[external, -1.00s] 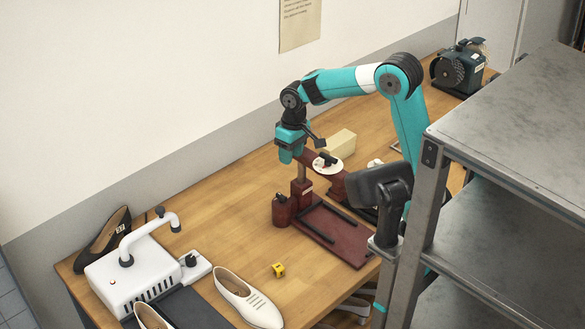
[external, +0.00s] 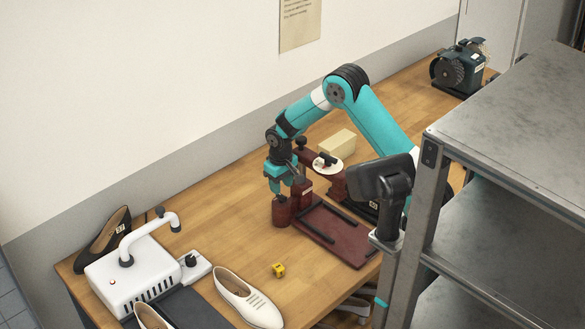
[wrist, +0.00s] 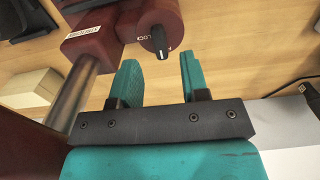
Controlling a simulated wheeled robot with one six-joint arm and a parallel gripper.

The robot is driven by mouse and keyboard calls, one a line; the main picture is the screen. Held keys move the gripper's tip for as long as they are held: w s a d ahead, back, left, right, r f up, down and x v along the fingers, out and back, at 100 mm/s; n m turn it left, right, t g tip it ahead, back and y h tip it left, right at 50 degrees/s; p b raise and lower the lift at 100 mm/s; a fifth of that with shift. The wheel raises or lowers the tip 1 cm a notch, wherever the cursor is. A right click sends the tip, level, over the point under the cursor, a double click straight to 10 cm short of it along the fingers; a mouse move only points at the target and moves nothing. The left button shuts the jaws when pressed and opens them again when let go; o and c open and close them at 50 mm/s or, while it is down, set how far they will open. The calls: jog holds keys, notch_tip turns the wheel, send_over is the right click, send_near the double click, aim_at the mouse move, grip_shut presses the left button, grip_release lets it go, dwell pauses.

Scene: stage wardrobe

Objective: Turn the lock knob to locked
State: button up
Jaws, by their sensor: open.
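The lock knob (wrist: 160,44) is a small black lever with a white line, on a dark red round housing (wrist: 150,12). In the wrist view its white-lined end points down in the picture, and lettering that seems to read LOCK stands at its left. My gripper (wrist: 158,75) is open and empty, with the knob in line with the gap between its teal fingers and apart from both. In the external view my gripper (external: 280,190) points down just above the dark red housing (external: 282,212) and hides the knob.
The dark red machine (external: 345,240) adjoins the housing, with a metal post (wrist: 82,90) close to my left finger. A cream block (external: 338,143) lies behind it. A metal shelf (external: 510,130) is at right.

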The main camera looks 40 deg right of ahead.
aim_at(281, 199)
jog(key=shift+f, duration=2)
grip_shut()
